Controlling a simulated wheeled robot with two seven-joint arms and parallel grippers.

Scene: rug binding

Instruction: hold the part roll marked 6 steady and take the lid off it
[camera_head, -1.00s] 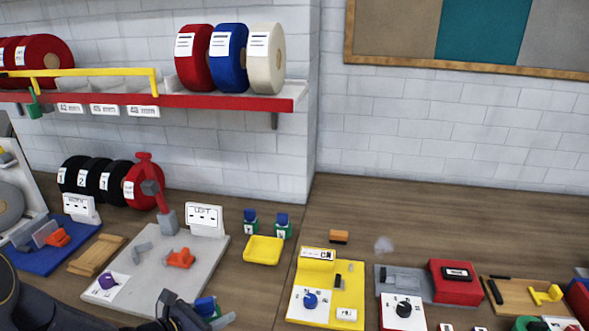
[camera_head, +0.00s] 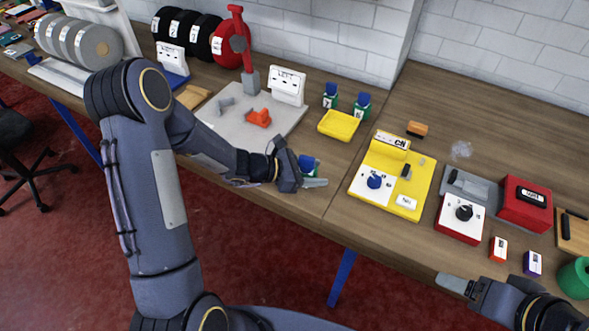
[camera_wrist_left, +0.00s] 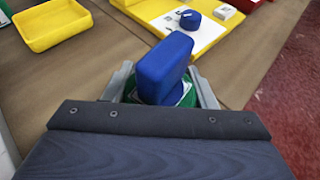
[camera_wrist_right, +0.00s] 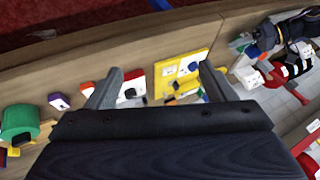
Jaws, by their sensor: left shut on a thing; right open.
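A small green part roll with a blue lid (camera_head: 306,163) stands near the front edge of the bench, left of the yellow machine. My left gripper (camera_head: 312,178) is shut on this green roll. In the left wrist view the blue lid (camera_wrist_left: 165,65) sits on top, between and above the fingers, and the green body (camera_wrist_left: 132,92) shows low between them. Its number cannot be read. My right gripper (camera_head: 450,285) is open and empty, at the front right. In the right wrist view its fingers (camera_wrist_right: 160,82) are spread apart with nothing between them.
Two similar blue-lidded green rolls (camera_head: 362,104) stand behind the yellow tray (camera_head: 339,126). The yellow machine (camera_head: 415,180) and red-grey device (camera_head: 523,203) stand to the right. A green roll (camera_head: 576,278) and small labelled blocks (camera_head: 498,248) lie near my right gripper.

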